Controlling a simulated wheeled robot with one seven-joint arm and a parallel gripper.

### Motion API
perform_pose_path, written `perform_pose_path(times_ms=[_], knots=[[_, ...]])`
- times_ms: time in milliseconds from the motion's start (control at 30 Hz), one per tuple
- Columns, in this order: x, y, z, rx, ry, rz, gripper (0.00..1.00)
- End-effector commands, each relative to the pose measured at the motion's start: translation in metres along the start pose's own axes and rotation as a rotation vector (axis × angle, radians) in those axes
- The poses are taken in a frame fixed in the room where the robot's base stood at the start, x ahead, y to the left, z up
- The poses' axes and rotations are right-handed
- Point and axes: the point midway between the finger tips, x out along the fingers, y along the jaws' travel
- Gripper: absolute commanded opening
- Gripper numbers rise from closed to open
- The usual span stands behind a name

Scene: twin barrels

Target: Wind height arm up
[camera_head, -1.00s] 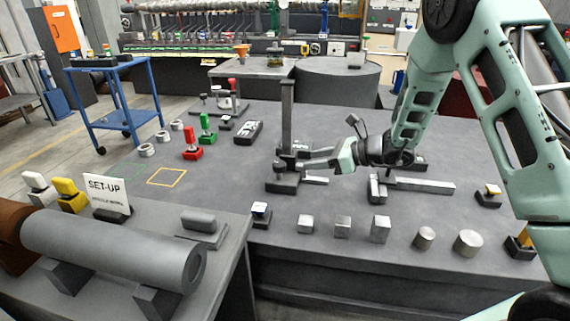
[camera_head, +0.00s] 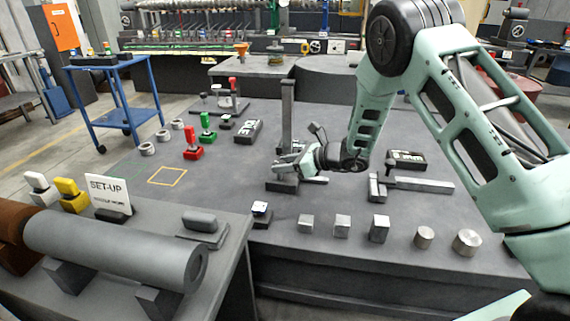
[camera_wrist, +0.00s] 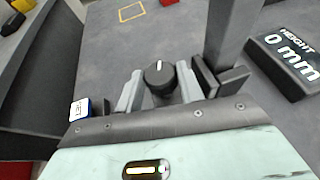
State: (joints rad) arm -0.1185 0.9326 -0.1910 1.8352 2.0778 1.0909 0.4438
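The height stand has an upright dark column (camera_head: 287,112) rising from a low base (camera_head: 282,187) on the grey table; the column also shows in the wrist view (camera_wrist: 233,38). A black round knob (camera_wrist: 159,76) with a white mark pointing up the picture sits beside the column. My gripper (camera_wrist: 160,84) is at the knob, one finger on each side, with what look like narrow gaps. In the head view my gripper (camera_head: 288,162) covers the knob. A dark display (camera_wrist: 288,58) reads "HEIGHT 0 mm". The height arm is not clearly visible.
A second low fixture with a flat bar (camera_head: 422,185) lies to the right. Metal blocks (camera_head: 342,226) and cylinders (camera_head: 466,243) line the table's front edge. A small white-topped block (camera_wrist: 80,109) shows at left in the wrist view. Open table surrounds the yellow square (camera_head: 167,177).

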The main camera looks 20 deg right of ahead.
Motion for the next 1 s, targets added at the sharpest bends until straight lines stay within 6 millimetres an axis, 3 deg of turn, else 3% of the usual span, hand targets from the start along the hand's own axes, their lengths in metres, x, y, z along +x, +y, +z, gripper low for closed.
perform_pose_path(times_ms=[33, 67, 467, 1000], knots=[[-0.0001, 0.0000, 0.0000, 0.000, 0.000, 0.000, 0.22], [-0.0002, 0.0000, 0.0001, 0.000, 0.000, 0.000, 0.15], [0.0007, 0.0012, -0.0027, 0.019, -0.001, -0.048, 0.15], [0.0031, 0.0070, -0.0053, 0.121, -0.002, -0.295, 0.15]])
